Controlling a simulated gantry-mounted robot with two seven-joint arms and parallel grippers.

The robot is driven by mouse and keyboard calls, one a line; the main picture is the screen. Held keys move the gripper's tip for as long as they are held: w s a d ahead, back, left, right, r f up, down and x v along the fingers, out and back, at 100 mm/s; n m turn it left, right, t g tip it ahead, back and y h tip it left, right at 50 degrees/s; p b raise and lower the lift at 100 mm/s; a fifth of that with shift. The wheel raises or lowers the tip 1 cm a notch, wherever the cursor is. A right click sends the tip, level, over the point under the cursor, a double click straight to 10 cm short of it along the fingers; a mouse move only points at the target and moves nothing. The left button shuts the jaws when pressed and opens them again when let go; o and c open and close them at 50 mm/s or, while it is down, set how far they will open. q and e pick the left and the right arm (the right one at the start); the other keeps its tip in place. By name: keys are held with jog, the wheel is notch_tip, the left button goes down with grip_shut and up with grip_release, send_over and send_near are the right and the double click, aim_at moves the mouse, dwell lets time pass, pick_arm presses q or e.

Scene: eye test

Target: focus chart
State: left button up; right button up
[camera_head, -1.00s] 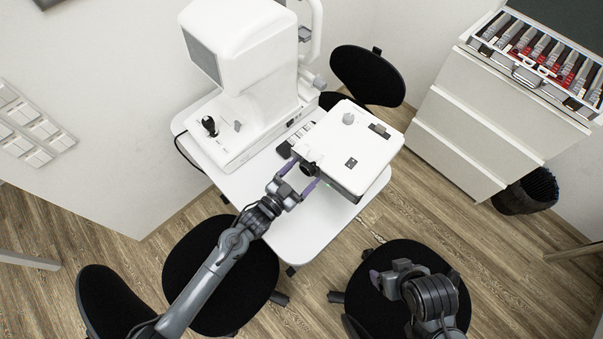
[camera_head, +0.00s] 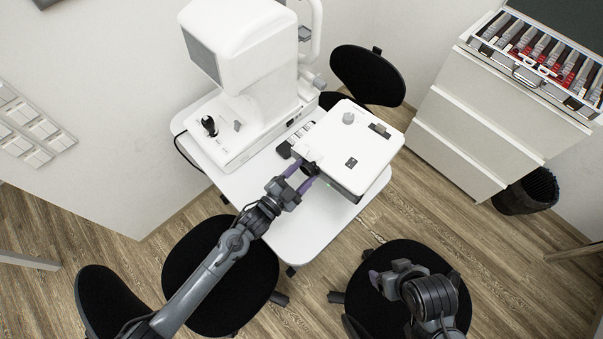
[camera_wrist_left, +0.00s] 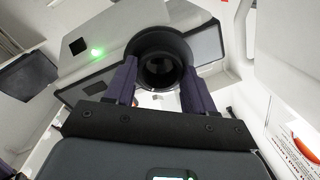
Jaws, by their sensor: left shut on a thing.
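A white box-shaped chart projector (camera_head: 352,150) sits on the white table (camera_head: 300,235). A black round lens (camera_head: 310,168) sticks out of its front side. My left gripper (camera_head: 308,175) is shut on the lens, one purple finger on each side. In the left wrist view the projector's front (camera_wrist_left: 105,60) has a lit green light, and the lens (camera_wrist_left: 160,65) shows as a dark ring between the two fingers (camera_wrist_left: 160,85). My right gripper (camera_head: 385,275) hangs over a black stool at the lower right; whether it is open is not clear. No chart picture is in view.
A large white eye instrument (camera_head: 240,50) with a black joystick stands left of the projector on the table. Black stools (camera_head: 222,275) surround the table. A drawer cabinet (camera_head: 480,125) bears an open case of lenses (camera_head: 540,55). The table's front part is bare.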

dwell(0.3)
pick_arm(q)
jog(key=o, duration=1)
jog(key=shift+o, duration=0.2)
jog(key=shift+s, duration=0.1)
jog(key=v, duration=1)
jog(key=shift+s+a, duration=0.2)
jog(key=shift+a, duration=0.1)
